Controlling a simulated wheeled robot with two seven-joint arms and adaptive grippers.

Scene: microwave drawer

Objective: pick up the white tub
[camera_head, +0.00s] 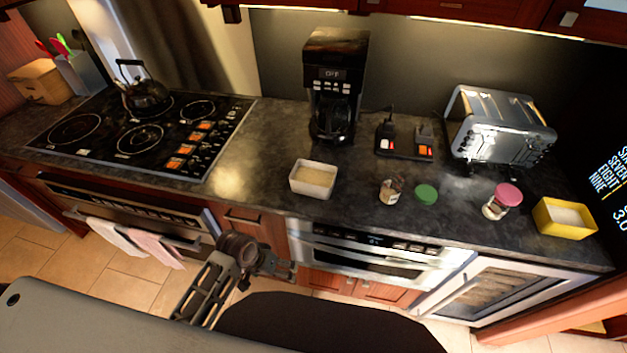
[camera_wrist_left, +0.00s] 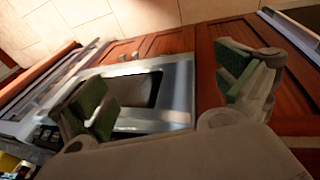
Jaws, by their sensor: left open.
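The white tub (camera_head: 314,179) stands upright on the dark counter, near its front edge, in front of the coffee maker. It is an open rectangular tub with pale contents. My left gripper (camera_head: 276,264) is below and in front of the counter edge, to the lower left of the tub and apart from it. In the left wrist view, its two green-padded fingers (camera_wrist_left: 166,86) are spread wide with nothing between them. The tub cannot be made out in that view. My right gripper is not in view.
A coffee maker (camera_head: 336,85) stands behind the tub. A small jar (camera_head: 391,190), a green lid (camera_head: 426,194), a pink-lidded jar (camera_head: 502,201) and a yellow tub (camera_head: 563,218) are to its right. The stove (camera_head: 140,135) is left. Counter left of the tub is clear.

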